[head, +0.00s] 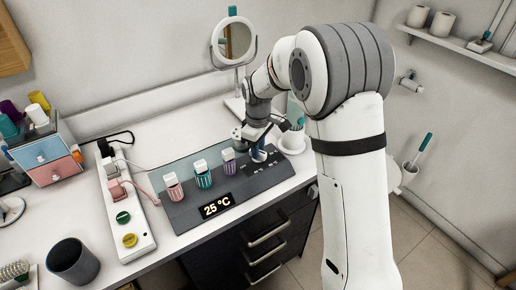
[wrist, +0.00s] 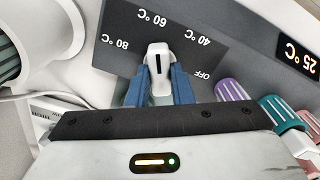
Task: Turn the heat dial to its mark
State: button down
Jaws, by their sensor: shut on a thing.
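The heat dial (wrist: 158,65) is a white knob with a dark pointer line, on a dark panel lettered OFF, 40, 60 and 80 °C. My gripper (wrist: 157,88) is shut on the knob, with one blue finger on each side. In the wrist view the pointer line faces roughly toward the 60 °C label (wrist: 150,19). I see no separate target mark. In the head view my gripper (head: 258,151) is at the right end of the dark grey heater unit (head: 180,216), mostly covering the dial. The unit's display (head: 216,205) reads 25 °C.
Pink (head: 173,187), teal (head: 203,174) and purple (head: 228,161) rollers stand on the unit, left of my gripper. A white holder (head: 292,143) stands close on the right. A power strip (head: 128,216) and dark cup (head: 73,262) are left. A mirror (head: 233,42) stands behind.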

jog(key=shift+r, duration=0.1)
dwell(0.3)
jog(key=c, duration=1.3)
grip_release()
notch_tip(320, 180, up, 8)
jog(key=shift+f, duration=0.15)
